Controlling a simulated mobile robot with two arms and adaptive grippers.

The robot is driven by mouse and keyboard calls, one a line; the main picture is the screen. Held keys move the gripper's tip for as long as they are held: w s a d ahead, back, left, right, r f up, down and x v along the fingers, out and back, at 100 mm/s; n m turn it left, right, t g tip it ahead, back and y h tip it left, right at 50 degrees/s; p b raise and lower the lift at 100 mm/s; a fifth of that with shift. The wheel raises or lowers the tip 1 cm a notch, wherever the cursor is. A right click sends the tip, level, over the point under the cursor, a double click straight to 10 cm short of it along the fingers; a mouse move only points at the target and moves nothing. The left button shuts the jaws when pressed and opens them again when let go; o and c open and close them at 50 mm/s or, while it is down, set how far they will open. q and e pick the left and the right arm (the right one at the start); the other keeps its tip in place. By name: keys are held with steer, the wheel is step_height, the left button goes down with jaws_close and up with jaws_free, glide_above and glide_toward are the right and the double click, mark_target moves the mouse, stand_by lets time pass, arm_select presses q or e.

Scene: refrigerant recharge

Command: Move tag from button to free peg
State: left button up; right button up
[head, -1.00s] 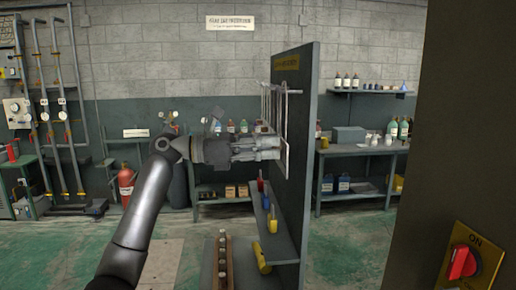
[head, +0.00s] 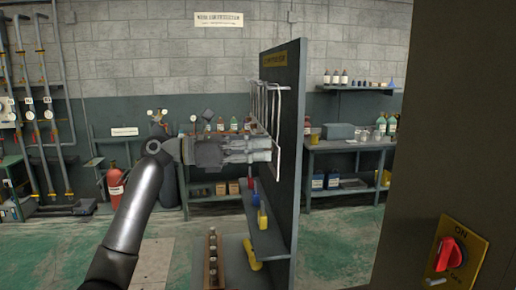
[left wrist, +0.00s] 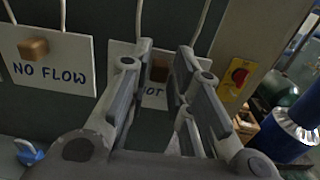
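My left gripper (head: 270,148) is level beside the left face of the dark upright board (head: 298,60). In the left wrist view its two fingers (left wrist: 164,52) are apart, and nothing is clearly held. Behind and between them is a white tag (left wrist: 118,50), partly hidden, with the letters "OT" showing. A brown wooden knob (left wrist: 159,68) shows in front of it. Left of it hangs a white tag reading "NO FLOW" (left wrist: 55,62) with another wooden knob (left wrist: 33,47). A red switch (head: 452,254) is on a yellow "ON" plate at the lower right. My right gripper is not in view.
Shelves on the board's left side hold a blue item (head: 262,218) and a yellow item (head: 251,254). A dark panel (head: 450,110) fills the right side. Green floor (head: 330,245) is open between board and panel. Workbenches stand behind.

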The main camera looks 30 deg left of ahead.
arm_select(q)
steer(key=shift+o, duration=1.3)
steer(key=v, duration=1.2)
